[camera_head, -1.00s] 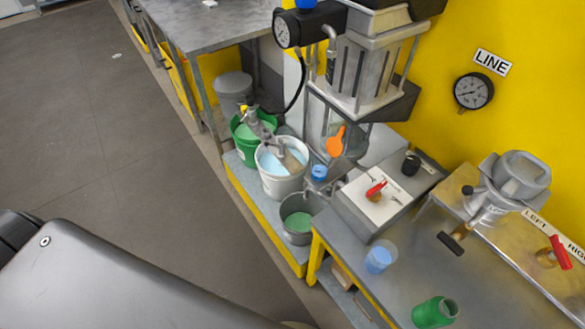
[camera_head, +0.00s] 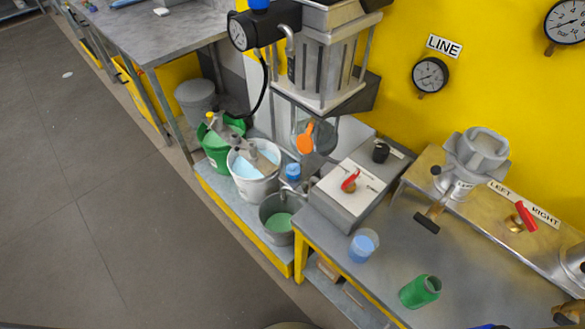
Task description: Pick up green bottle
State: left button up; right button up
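The green bottle (camera_head: 420,291) is on the grey metal bench (camera_head: 465,275), toward the lower right in the head view.
A blue cup (camera_head: 363,246) stands on the bench left of the bottle. A control box with a red lever (camera_head: 350,181) and a grey valve body (camera_head: 476,158) are behind.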

aim_at(425, 289)
jog(key=z, duration=1.35)
